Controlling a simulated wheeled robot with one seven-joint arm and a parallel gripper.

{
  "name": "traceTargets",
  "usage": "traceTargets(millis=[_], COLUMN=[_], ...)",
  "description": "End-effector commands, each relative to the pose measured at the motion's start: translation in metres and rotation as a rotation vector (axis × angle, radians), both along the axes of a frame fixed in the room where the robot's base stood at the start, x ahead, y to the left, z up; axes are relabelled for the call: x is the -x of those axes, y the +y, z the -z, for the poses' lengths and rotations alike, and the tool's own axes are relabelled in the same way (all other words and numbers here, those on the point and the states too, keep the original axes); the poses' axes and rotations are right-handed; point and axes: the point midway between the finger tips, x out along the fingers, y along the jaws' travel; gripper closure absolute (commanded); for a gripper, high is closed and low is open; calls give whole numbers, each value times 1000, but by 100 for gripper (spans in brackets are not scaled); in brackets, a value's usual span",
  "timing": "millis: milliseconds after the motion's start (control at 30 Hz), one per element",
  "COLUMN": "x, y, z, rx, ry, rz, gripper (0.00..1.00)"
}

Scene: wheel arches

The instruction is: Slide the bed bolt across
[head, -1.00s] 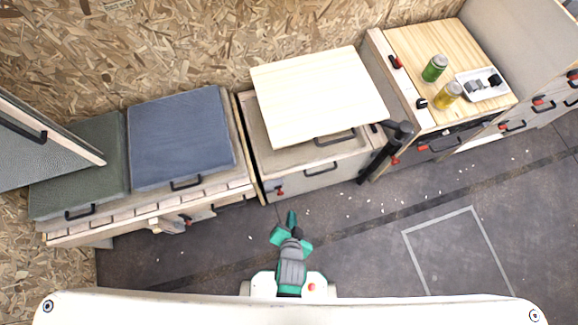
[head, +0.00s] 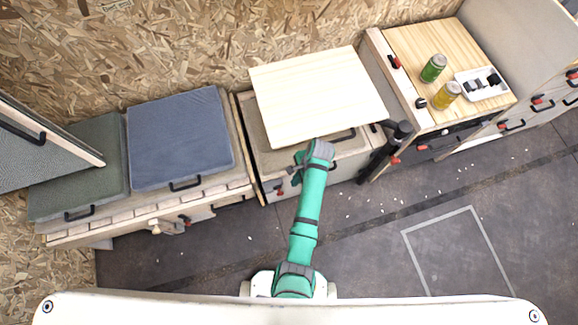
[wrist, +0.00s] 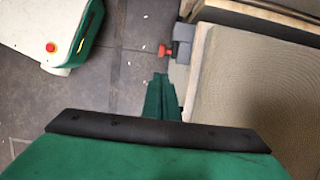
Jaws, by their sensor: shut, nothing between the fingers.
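A small latch with a red knob (head: 280,190), which looks like the bed bolt, sits on the front of the middle cabinet (head: 264,150), near its left end. A red knob on a grey body (wrist: 165,50) shows in the wrist view beside a pale textured panel (wrist: 250,100); it appears to be the same latch. My gripper (head: 298,168) is at the cabinet's front, above and right of the latch in the head view. In the wrist view its green fingers (wrist: 162,92) are shut and empty, apart from the red knob. I cannot tell the bolt's exact position.
A loose-looking wooden board (head: 315,95) lies over the cabinet. A black post (head: 390,150) stands to its right. Cushioned benches (head: 180,140) are on the left; a counter with cans (head: 434,68) is on the right.

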Motion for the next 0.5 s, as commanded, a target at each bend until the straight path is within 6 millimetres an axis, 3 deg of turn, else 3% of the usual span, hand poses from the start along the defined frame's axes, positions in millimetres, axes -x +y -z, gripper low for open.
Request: traceTargets(millis=[500], x=[-1], y=[1], z=[3], rx=[-2], ry=[12], rz=[3], gripper=[100])
